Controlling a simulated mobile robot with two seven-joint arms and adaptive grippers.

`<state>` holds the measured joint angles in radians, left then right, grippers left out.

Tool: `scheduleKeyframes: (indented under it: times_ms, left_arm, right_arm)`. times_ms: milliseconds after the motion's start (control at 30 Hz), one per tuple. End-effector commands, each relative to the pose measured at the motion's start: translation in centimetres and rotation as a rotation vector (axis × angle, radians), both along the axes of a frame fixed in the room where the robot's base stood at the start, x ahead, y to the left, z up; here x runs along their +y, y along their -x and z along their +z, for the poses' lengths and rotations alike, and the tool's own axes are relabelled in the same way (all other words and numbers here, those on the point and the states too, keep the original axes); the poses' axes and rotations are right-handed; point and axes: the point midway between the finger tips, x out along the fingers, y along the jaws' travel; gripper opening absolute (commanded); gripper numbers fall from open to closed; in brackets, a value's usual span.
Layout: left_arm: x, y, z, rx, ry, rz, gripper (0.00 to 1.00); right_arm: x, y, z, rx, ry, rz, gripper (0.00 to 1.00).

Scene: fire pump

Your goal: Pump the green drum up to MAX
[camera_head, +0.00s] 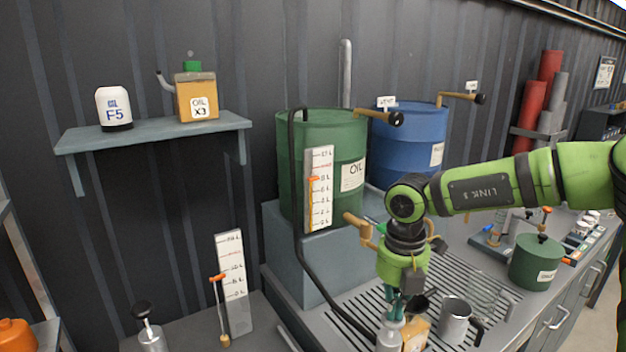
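The green drum (348,140), labelled OIL, stands on a grey raised block against the wall. A white level gauge (320,205) is on its front; its orange marker (314,180) sits a little below a red mark near the top. A tan pump lever with a black knob (397,119) sticks out to the right from the drum's top. My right gripper (393,308) points down in front of the drum, over a small bottle (389,339) and a tan container (414,336); whether its fingers hold either is unclear. My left gripper is not in view.
A blue drum (410,150) with its own lever (462,97) stands to the right. A metal mug (455,321) stands on the slatted tray (350,318). A black hose (298,225) hangs along the green drum's left. A shelf (150,138) holds a bottle and an oil can.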

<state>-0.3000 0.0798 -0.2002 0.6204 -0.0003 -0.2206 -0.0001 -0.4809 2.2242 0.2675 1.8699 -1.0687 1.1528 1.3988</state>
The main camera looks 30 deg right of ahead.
Motion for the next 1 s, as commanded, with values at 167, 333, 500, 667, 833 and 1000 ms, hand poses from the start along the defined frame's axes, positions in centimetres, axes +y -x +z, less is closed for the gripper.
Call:
scheduleKeyframes:
  times_ms: [167, 333, 500, 667, 833, 1000]
  left_arm:
    - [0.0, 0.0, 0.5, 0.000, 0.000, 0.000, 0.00]
    - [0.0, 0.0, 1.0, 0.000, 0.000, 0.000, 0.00]
    - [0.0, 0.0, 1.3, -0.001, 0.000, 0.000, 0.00]
    - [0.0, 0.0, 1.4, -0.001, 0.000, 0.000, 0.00]
    - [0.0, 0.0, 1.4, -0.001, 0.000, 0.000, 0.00]
    - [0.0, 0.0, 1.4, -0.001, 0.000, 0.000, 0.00]
  right_arm:
    - [0.0, 0.0, 1.4, 0.002, 0.000, -0.002, 0.00]
    - [-0.1, 0.0, 2.6, -0.001, 0.001, -0.001, 0.00]
    - [0.0, 0.0, 3.7, -0.001, 0.000, -0.001, 0.00]
    - [0.0, 0.0, 4.0, -0.001, 0.001, -0.001, 0.00]
    - [0.0, 0.0, 4.0, -0.001, 0.001, -0.001, 0.00]
    - [0.0, 0.0, 4.0, -0.002, 0.001, -0.001, 0.00]
